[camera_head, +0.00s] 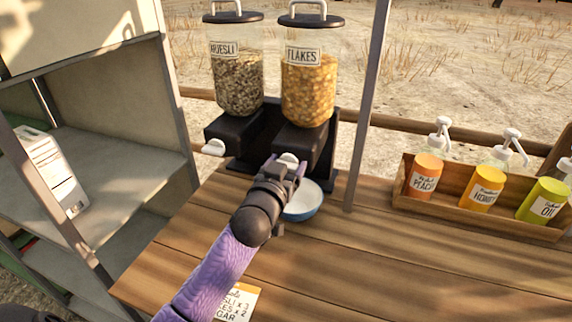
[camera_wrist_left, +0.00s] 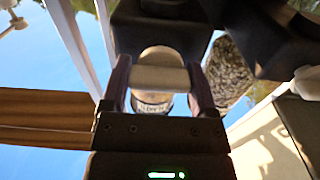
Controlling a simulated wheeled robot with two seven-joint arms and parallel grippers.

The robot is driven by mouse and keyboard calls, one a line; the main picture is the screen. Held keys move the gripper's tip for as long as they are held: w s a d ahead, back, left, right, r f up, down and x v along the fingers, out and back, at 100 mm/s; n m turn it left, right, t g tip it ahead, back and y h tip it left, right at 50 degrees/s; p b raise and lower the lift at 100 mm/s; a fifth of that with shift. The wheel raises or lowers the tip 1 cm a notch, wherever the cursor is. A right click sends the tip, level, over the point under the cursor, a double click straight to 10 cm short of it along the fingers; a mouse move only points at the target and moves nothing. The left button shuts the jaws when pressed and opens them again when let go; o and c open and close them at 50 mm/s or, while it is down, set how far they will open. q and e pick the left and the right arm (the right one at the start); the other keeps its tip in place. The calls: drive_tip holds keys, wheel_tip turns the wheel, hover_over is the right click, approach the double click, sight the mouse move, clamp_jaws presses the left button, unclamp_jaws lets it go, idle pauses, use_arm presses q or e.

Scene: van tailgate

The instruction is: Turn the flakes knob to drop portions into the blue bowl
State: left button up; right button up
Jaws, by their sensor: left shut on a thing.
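The flakes dispenser (camera_head: 308,88) stands on a black base at the back of the wooden counter, full of orange flakes and labelled FLAKES. Its white knob (camera_head: 289,158) is at the front of the base. My left gripper (camera_head: 286,168) is at this knob. In the left wrist view its two fingers (camera_wrist_left: 159,88) are shut on the pale bar of the knob (camera_wrist_left: 160,79), with a round lettered face behind it. The blue bowl (camera_head: 304,207) with a white inside sits on the counter below the flakes outlet, partly hidden by the gripper. Its contents cannot be made out. My right gripper is not in view.
The muesli dispenser (camera_head: 237,82) with its white knob (camera_head: 214,147) stands to the left. A grey post (camera_head: 366,110) rises right of the bowl. A wooden tray (camera_head: 470,213) holds pump bottles. A paper note (camera_head: 240,300) lies at the front. The right front counter is clear.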

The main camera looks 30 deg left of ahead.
use_arm(q)
drive_tip(key=m+p, duration=0.1)
drive_tip(key=m, duration=0.1)
drive_tip(key=shift+r+m+p, duration=0.1)
drive_tip(key=shift+m+p, duration=0.2)
drive_tip(key=shift+p, duration=0.05)
drive_tip(key=m+p, duration=0.1)
drive_tip(key=m, duration=0.3)
drive_tip(key=shift+m+p, duration=0.3)
drive_tip(key=shift+p, duration=0.1)
drive_tip(key=m+p, duration=0.1)
drive_tip(key=m, duration=0.4)
drive_tip(key=shift+f+m, duration=0.2)
drive_tip(key=shift+m, duration=2.3)
drive_tip(key=shift+p, duration=0.3)
drive_tip(key=o, duration=1.1)
drive_tip(key=p+v, duration=0.1)
drive_tip(key=v, duration=0.9)
